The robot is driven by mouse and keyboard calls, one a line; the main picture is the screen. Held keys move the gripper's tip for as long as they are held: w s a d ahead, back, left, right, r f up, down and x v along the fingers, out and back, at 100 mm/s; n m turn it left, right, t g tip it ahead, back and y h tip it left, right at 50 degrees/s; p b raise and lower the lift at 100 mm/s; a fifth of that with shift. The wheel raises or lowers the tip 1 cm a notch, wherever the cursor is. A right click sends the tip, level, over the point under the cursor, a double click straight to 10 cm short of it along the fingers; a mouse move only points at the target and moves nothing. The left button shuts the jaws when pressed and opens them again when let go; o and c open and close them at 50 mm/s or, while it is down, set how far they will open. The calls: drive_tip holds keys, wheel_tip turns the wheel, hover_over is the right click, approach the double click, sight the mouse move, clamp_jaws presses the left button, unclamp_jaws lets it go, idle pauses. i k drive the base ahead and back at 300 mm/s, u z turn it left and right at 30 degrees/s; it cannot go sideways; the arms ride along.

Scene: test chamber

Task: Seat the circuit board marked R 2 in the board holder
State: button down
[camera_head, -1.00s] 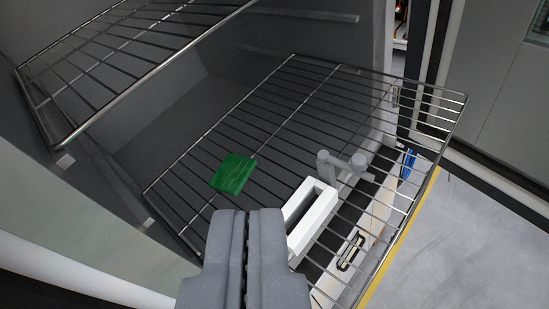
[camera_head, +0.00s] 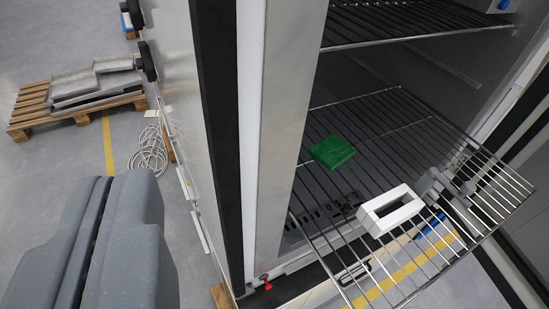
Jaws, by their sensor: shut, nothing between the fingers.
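A green circuit board (camera_head: 332,152) lies flat on the wire shelf (camera_head: 385,128) inside the cabinet; no marking on it is readable. A white rectangular frame with an open slot, which looks like the board holder (camera_head: 391,210), sits empty on the front part of the same shelf, to the right of and nearer than the board. My gripper (camera_head: 112,184) is shut and empty at the lower left. It is outside the cabinet, left of the door-side wall, well apart from both board and holder.
The cabinet's side wall and edge (camera_head: 272,130) stand between my gripper and the shelf. An upper wire shelf (camera_head: 400,25) hangs above. A grey fitting (camera_head: 447,185) is beside the holder. A pallet with metal plates (camera_head: 80,85) and coiled cable (camera_head: 150,150) lie on the left floor.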

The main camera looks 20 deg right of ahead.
sight(379, 215)
drive_tip(key=u, duration=0.35)
drive_tip(key=k, duration=0.9)
drive_tip(key=z, duration=1.25)
drive_tip(key=i, duration=0.95)
drive_tip(key=u, duration=0.1)
